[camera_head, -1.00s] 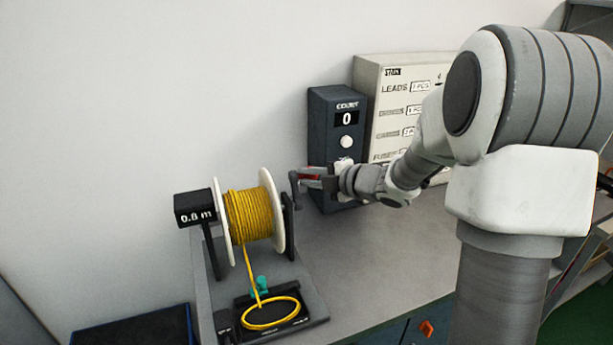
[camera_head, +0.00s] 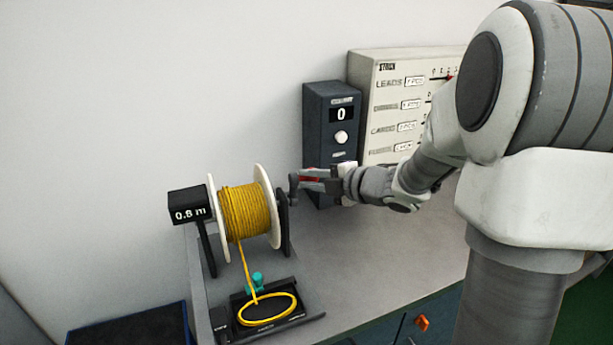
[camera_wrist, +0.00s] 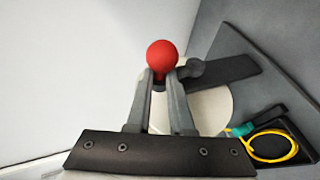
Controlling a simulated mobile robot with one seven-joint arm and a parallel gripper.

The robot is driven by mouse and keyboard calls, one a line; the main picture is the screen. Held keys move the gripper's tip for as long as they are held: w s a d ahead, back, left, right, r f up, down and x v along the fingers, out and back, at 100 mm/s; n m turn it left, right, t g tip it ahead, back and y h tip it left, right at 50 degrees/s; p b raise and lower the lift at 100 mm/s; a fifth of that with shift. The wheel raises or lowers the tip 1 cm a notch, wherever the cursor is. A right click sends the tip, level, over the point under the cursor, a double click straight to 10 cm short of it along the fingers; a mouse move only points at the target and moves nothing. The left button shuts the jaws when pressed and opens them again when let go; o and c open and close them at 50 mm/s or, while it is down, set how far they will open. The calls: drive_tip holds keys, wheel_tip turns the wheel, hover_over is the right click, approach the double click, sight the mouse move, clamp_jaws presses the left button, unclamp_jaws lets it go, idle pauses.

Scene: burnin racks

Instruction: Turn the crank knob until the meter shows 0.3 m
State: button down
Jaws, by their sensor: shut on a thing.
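The crank knob is a red ball (camera_wrist: 162,55) at the fingertips of my gripper (camera_wrist: 160,84) in the wrist view. My gripper (camera_head: 309,181) is shut on it, to the right of the spool in the head view. The dark crank arm (camera_wrist: 225,75) runs off to the right of the knob in the wrist view. The spool (camera_head: 264,180) has white flanges and is wound with yellow cord (camera_head: 243,213). The black meter (camera_head: 188,206) left of the spool seems to read 0.8 m; its middle digit is a little blurred.
A yellow cord loop (camera_head: 268,325) lies on a black tray below the spool, near a teal piece (camera_head: 257,281). A dark counter box (camera_head: 318,112) showing 0 and a beige labelled panel (camera_head: 384,70) stand behind my gripper. Bare grey bench (camera_head: 370,265) lies to the right.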

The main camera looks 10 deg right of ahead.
drive_tip(key=shift+d+r, duration=0.15)
drive_tip(key=shift+d, duration=0.2)
drive_tip(key=shift+s+d+f+b, duration=0.15)
drive_tip(key=shift+s+f+b, duration=0.15)
drive_tip(key=shift+s, duration=0.3)
drive_tip(key=shift+s+d+f+b, duration=0.1)
drive_tip(key=shift+s+f+b, duration=0.2)
drive_tip(key=shift+s, duration=0.3)
drive_tip(key=shift+s+d+f+b, duration=0.15)
drive_tip(key=shift+s+f+b, duration=0.75)
drive_tip(key=shift+s+f, duration=0.1)
drive_tip(key=shift+f, duration=0.1)
drive_tip(key=shift+s+d+f+b, duration=0.1)
drive_tip(key=shift+s+f+b, duration=0.15)
drive_tip(key=shift+f+b, duration=0.4)
drive_tip(key=shift+s+f+b, duration=0.2)
drive_tip(key=shift+f+b, duration=0.35)
drive_tip(key=shift+f, duration=0.05)
